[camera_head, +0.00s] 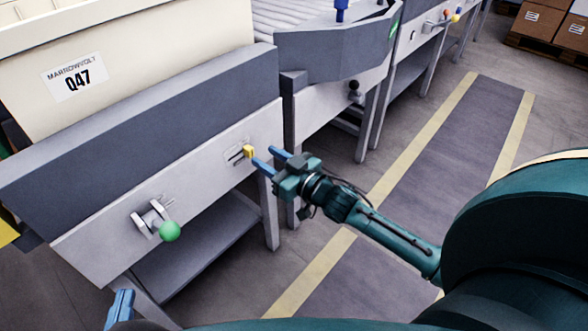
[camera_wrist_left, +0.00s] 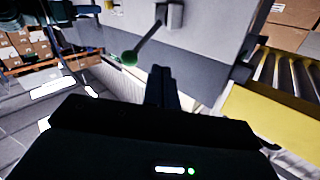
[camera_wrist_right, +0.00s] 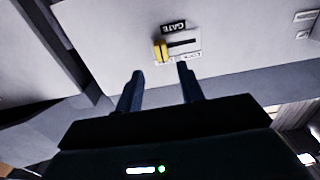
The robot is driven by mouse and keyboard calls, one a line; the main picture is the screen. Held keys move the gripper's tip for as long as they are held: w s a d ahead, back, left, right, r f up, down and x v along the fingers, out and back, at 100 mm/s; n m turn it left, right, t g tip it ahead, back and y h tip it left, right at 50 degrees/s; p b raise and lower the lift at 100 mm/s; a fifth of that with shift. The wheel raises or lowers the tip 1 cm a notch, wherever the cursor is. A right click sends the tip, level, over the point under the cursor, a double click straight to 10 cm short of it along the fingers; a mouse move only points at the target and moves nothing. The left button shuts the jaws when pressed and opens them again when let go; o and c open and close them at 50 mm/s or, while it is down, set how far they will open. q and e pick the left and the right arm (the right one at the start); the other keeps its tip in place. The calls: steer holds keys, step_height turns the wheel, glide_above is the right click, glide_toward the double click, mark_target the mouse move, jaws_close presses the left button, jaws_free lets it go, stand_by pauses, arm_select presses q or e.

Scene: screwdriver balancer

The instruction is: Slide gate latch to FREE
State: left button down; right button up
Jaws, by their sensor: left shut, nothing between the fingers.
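The gate latch is a yellow knob (camera_head: 249,152) on a slotted plate on the conveyor's pale side panel. In the right wrist view the knob (camera_wrist_right: 159,51) stands at the left end of a dark slot, beneath a GATE label (camera_wrist_right: 173,27); the small plate lettering is hard to read. My right gripper (camera_head: 266,157) is open and empty in front of the panel. Its fingertips (camera_wrist_right: 160,70) are apart, just short of the knob, with nothing between them. My left gripper (camera_head: 122,300) is shut and empty at the lower left; its closed fingers (camera_wrist_left: 160,85) show in the left wrist view.
A lever with a green ball (camera_head: 169,231) sticks out of the same panel, left of the latch; the ball (camera_wrist_left: 129,58) also shows in the left wrist view. The striped floor lane (camera_head: 430,180) at right is clear.

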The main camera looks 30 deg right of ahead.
arm_select(q)
steer(key=shift+a+f+n+g+y+p, duration=0.15)
steer(key=shift+a+n+g+y+p, duration=0.2)
steer(key=shift+g+y+p, duration=0.35)
arm_select(e)
steer(key=v, duration=0.9)
steer(key=shift+r, duration=0.1)
